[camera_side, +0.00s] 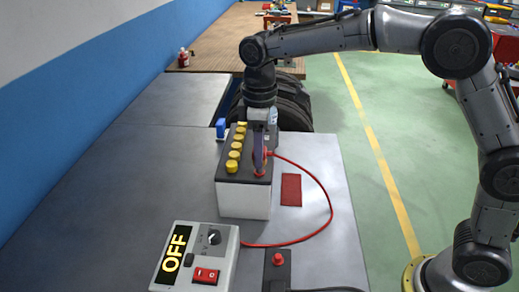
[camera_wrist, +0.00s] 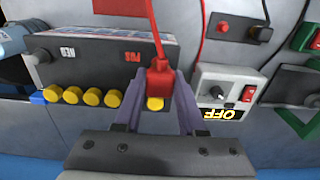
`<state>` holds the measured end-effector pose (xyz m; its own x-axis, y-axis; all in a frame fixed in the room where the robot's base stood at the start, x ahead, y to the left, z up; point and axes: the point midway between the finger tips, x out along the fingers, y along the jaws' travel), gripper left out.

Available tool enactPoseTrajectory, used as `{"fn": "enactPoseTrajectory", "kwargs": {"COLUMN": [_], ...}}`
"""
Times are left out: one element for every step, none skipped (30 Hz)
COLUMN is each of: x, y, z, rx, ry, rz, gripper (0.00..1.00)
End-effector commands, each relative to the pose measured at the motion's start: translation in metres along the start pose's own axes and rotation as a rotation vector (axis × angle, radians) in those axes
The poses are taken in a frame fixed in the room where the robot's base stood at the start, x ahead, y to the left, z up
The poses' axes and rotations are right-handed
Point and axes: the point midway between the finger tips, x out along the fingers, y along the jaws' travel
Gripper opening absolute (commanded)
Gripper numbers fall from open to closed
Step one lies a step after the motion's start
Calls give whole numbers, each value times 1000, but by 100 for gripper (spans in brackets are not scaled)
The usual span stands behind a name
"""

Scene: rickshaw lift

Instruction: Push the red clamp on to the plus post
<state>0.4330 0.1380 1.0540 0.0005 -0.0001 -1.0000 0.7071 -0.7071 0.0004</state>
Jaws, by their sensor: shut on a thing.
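The battery (camera_side: 243,201) has a white body, a dark top and a row of yellow caps. It also shows in the wrist view (camera_wrist: 95,47), with a red marking near the clamp. My gripper (camera_side: 260,160) points down over the battery's near right corner. Its fingers, also in the wrist view (camera_wrist: 157,98), are shut on the red clamp (camera_wrist: 158,78). The clamp's red lower part (camera_side: 260,172) shows at the battery top. The plus post is hidden under the clamp; I cannot tell whether the clamp is seated on it. A grey post (camera_wrist: 41,57) stands at the battery's other end.
A red cable (camera_side: 325,200) loops from the clamp to the charger (camera_side: 222,243), whose display reads OFF. A red pad (camera_side: 291,189) lies right of the battery. A dark box with a red button (camera_side: 277,262) stands at the front.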

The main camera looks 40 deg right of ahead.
Motion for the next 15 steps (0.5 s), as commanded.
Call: {"fn": "enactPoseTrajectory", "kwargs": {"x": [1, 1, 2, 2, 2, 3, 3, 4, 4, 4, 5, 5, 6, 6, 6], "y": [0, 0, 0, 0, 0, 0, 0, 0, 0, 0, 0, 0, 0, 0, 0], "z": [0, 0, 0, 0, 0, 0, 0, 0, 0, 0, 0, 0, 0, 0, 0], "rx": [0, 0, 0, 0, 0, 0, 0, 0, 0, 0, 0, 0, 0, 0, 0], "ry": [0, 0, 0, 0, 0, 0, 0, 0, 0, 0, 0, 0, 0, 0, 0], "rz": [0, 0, 0, 0, 0, 0, 0, 0, 0, 0, 0, 0, 0, 0, 0], "gripper": [0, 0, 0, 0, 0, 0, 0, 0, 0, 0, 0, 0, 0, 0, 0]}}
